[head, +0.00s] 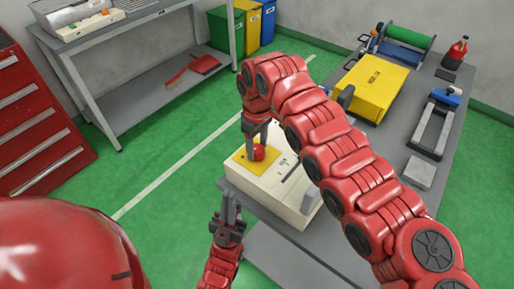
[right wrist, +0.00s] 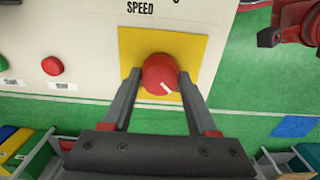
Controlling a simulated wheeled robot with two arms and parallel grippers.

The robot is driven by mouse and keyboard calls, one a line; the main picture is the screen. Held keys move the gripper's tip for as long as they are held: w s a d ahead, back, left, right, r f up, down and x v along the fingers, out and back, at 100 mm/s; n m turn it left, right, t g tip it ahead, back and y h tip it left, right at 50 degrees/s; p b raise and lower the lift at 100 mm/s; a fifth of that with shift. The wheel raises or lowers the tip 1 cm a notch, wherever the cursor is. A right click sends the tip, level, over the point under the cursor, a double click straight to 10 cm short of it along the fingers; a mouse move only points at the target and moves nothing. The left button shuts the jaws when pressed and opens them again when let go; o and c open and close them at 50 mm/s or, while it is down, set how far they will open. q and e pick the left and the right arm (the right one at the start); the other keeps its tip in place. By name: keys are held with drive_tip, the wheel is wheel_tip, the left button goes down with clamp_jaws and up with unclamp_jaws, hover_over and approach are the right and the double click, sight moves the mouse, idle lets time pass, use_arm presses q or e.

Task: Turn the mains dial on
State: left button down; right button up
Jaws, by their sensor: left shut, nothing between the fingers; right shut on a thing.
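The red dial (head: 259,152) sits on a yellow plate (head: 243,163) on top of a cream machine box (head: 262,189). In the right wrist view the dial (right wrist: 158,74) has a white pointer mark slanting to the lower right. My right gripper (head: 256,147) comes down from above and is shut on the dial, one finger on each side. The fingers also show in the right wrist view (right wrist: 159,80). My left gripper (head: 231,194) is shut and empty, pointing up beside the front left of the box.
The box stands on a grey table (head: 424,140). In the right wrist view the word SPEED and a red button (right wrist: 52,66) are on the panel. Green floor lies free to the left.

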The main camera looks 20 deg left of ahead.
idle(0.4)
drive_tip(key=o, duration=1.4)
drive_tip(key=shift+r, duration=0.15)
wheel_tip(320, 180, up, 11)
drive_tip(key=b, duration=0.1)
wheel_tip(320, 180, up, 6)
drive_tip(key=p, duration=0.6)
hover_over(256, 148)
drive_tip(key=shift+d+r, duration=0.1)
drive_tip(key=shift+d, duration=0.05)
